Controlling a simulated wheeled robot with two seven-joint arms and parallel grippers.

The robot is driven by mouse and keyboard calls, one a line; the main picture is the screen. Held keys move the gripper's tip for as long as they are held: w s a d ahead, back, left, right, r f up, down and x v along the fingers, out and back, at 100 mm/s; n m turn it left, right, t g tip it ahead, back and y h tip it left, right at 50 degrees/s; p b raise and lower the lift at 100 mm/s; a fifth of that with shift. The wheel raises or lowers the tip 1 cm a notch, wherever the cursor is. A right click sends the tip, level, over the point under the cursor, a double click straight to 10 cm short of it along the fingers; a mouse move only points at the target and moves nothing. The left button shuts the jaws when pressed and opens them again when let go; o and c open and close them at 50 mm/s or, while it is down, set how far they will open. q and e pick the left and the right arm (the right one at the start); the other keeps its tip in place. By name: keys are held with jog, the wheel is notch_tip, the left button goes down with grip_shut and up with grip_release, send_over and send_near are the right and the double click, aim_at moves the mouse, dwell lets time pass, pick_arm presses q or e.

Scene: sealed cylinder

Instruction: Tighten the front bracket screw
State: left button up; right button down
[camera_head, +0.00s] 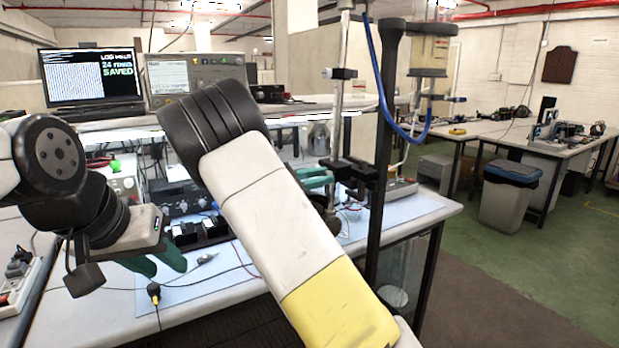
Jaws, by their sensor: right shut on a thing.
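The metal stand (337,110) rises from the bench, with a dark bracket (362,178) clamped low and another clamp (340,73) higher up. My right gripper (322,180), with green fingers, is at the left side of the low bracket, shut on a small part there. That part, likely the bracket screw, is hidden by the fingers. My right arm covers the middle of the view and hides part of the gripper. My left gripper (155,264) is open and empty over the front left of the bench, apart from the bracket.
A thick black post (384,150) with a blue hose (411,139) stands right of the bracket. A clear cylinder (402,262) is by the bench's right end. Instruments (190,199) and cables crowd the back.

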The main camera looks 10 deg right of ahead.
jog(key=m, duration=0.7)
jog(key=shift+f, duration=0.1)
jog(key=m, duration=0.4)
jog(key=shift+a, duration=0.1)
jog(key=m, duration=0.3)
jog(key=shift+m, duration=0.3)
jog(key=m, duration=0.3)
jog(key=shift+f, duration=0.1)
jog(key=m, duration=0.4)
jog(key=shift+a, duration=0.1)
jog(key=m, duration=0.3)
jog(key=shift+m, duration=2.1)
